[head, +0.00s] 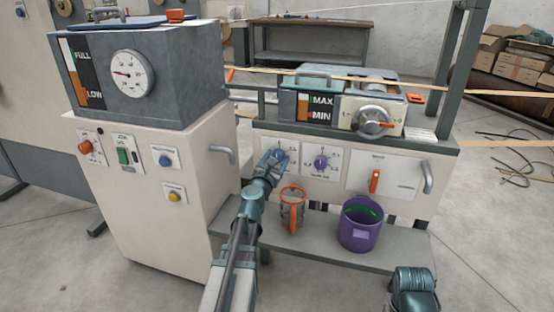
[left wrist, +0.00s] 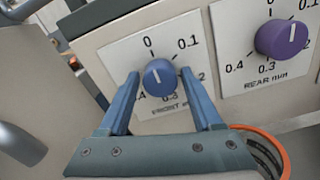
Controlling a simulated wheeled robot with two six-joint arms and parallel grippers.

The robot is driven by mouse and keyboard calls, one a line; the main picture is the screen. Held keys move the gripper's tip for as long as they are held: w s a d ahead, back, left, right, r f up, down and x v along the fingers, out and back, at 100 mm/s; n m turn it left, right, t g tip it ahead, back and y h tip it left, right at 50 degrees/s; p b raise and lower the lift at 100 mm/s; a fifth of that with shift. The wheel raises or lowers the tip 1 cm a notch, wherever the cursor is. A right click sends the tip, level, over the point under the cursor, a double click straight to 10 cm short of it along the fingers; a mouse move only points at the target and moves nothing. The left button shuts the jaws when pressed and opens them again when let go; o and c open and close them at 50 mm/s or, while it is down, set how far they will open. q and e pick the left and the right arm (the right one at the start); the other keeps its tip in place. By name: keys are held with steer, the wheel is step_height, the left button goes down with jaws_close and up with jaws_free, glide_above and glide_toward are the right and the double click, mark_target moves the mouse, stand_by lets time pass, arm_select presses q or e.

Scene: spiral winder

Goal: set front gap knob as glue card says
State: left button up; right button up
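The front gap knob (left wrist: 159,77) is blue on a white dial plate marked FRONT. Its white pointer line points up, near the 0. In the head view the blue front knob (head: 281,155) is partly covered by my left gripper (head: 273,158). In the left wrist view my left gripper (left wrist: 160,78) is open, one finger on each side of the knob, with visible gaps. The purple rear knob (left wrist: 282,37) is to the right, on a plate marked REAR; it also shows in the head view (head: 321,162). I cannot make out a readable glue card.
A wire holder with an orange rim (head: 292,208) and a purple bucket (head: 361,226) stand on the shelf below the panel. An orange lever (head: 375,181) and a grey handle (head: 428,177) are farther right. A grey tank with a gauge (head: 130,72) stands left.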

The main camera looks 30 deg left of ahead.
arm_select(q)
jaws_close()
steer(key=shift+m, duration=0.3)
steer(key=m, duration=0.5)
steer(key=shift+m, duration=0.3)
steer(key=m, duration=0.5)
steer(key=shift+d+f+m, duration=0.1)
steer(key=shift+m, duration=0.2)
steer(key=shift+o, duration=1.6)
jaws_free()
steer(key=shift+s, duration=0.1)
